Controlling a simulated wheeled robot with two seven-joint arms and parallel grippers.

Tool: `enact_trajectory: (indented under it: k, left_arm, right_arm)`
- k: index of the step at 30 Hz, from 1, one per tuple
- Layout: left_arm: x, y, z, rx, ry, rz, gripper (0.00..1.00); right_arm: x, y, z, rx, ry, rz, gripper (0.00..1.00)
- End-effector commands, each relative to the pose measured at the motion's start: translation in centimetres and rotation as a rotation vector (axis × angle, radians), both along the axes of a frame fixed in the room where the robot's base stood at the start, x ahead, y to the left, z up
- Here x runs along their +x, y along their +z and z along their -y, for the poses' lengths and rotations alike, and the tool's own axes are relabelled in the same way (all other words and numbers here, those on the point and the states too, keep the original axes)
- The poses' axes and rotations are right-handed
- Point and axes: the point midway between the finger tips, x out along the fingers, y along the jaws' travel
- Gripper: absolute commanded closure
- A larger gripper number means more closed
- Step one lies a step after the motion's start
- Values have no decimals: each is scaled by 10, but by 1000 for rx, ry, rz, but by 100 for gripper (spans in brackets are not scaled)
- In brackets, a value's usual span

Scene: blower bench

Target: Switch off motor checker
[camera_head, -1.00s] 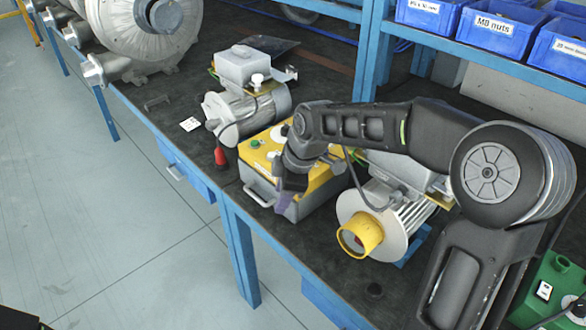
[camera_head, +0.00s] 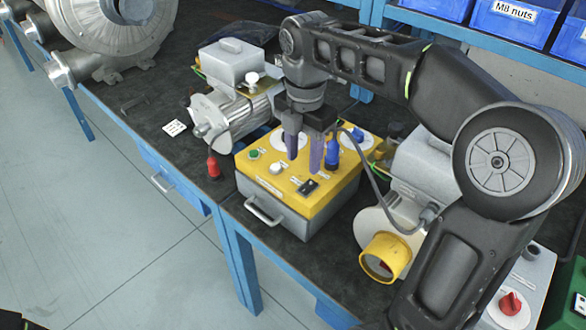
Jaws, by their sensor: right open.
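The box with the yellow top panel (camera_head: 268,182), which looks like the motor checker, stands on the bench with its handle to the front. Its panel carries a green button (camera_head: 254,154), a white button (camera_head: 277,168), a black switch (camera_head: 307,187) and white dials (camera_head: 355,138). A blue plug (camera_head: 332,152) stands up from the panel. My right gripper (camera_head: 303,162) points down over the panel, open and empty, its purple fingers apart. Its fingers hide part of the left dial. I cannot tell whether the fingertips touch the panel. My left gripper is not in view.
A motor (camera_head: 240,108) stands behind left, with a red plug (camera_head: 213,167) near it. Another motor with a yellow ring (camera_head: 385,256) is close on the right. A red knob (camera_head: 511,303) sits on a grey box. Blue bins (camera_head: 514,22) line the shelf.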

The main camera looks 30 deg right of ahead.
Motion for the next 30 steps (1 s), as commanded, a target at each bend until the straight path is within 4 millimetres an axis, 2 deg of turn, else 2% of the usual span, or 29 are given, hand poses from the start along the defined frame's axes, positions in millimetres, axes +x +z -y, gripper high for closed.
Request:
enact_trajectory:
  k: [11, 14, 24, 30]
  left_arm:
    - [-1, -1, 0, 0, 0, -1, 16]
    - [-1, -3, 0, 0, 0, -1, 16]
    - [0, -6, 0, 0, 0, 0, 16]
    - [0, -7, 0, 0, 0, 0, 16]
  right_arm:
    - [0, -4, 0, 1, -2, -1, 56]
    - [0, -13, 0, 0, -2, -2, 56]
    - [-1, -63, 0, 0, -3, -3, 56]
    - [0, -78, 0, 1, -2, -1, 56]
